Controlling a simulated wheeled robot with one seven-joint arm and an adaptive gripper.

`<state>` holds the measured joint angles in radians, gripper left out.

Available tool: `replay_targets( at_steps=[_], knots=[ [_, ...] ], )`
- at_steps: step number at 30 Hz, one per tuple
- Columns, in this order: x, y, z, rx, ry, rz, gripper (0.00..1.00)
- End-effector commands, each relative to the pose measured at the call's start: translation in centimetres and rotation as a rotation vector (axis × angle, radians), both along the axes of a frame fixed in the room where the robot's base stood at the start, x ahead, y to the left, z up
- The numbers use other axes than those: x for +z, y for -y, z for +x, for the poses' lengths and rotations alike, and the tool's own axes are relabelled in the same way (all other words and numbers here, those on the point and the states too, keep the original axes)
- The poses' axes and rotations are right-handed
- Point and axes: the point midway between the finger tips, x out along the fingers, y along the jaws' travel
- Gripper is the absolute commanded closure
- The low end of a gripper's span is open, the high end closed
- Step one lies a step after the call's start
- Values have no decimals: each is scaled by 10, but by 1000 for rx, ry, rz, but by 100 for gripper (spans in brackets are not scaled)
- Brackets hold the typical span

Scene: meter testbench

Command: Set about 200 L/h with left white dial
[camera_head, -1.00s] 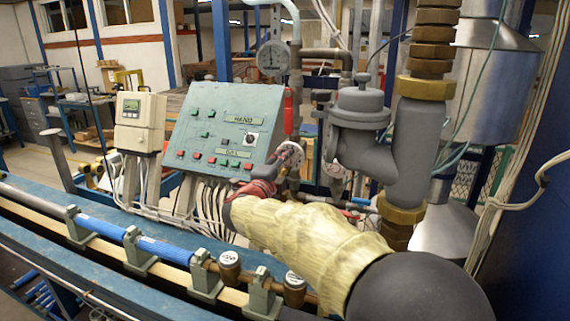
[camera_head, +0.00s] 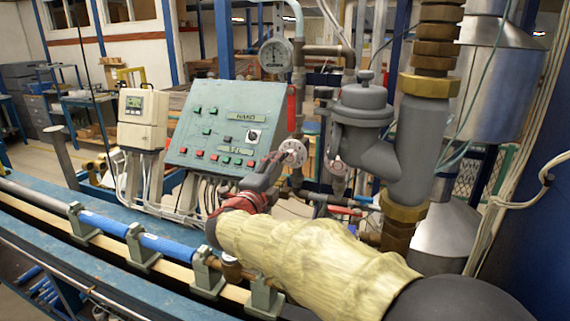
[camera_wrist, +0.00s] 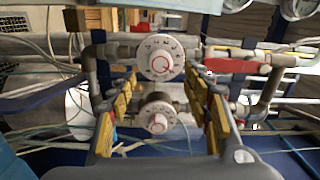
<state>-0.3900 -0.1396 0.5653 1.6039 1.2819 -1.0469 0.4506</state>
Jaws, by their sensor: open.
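The left white dial (camera_head: 293,152) is a round white knob on the pipework, right of the control panel. By its place beside the red handle, I take it to be the upper, larger dial (camera_wrist: 161,58) in the wrist view, with a red mark and dark scale figures too small to read. A second white dial (camera_head: 337,172) sits to its right; it is the lower dial (camera_wrist: 158,118) in the wrist view. My gripper (camera_head: 271,168) is open and points at the left dial. In the wrist view my yellow-padded fingers (camera_wrist: 160,86) stand apart, with the upper dial between and beyond their tips; contact cannot be told.
A teal control panel (camera_head: 222,125) and a beige meter display (camera_head: 140,118) stand left. A pressure gauge (camera_head: 276,56) is above the dials. A red handle (camera_wrist: 238,66) lies beside the upper dial. Thick grey pipework (camera_head: 363,112) crowds the right side.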

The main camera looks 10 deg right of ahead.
Motion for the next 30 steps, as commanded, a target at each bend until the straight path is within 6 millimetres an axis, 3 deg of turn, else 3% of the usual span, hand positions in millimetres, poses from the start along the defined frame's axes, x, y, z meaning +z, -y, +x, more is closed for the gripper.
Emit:
replay_targets(
  at_steps=[6,12,24,26,30],
  knots=[
    [0,-22,-31,3,0,0,51],
    [0,-30,-44,1,0,0,51],
    [-2,-32,-43,9,-13,-11,51],
    [-6,-38,-39,37,-32,-12,51],
    [-22,-77,-21,205,-110,-65,51]
  ],
)
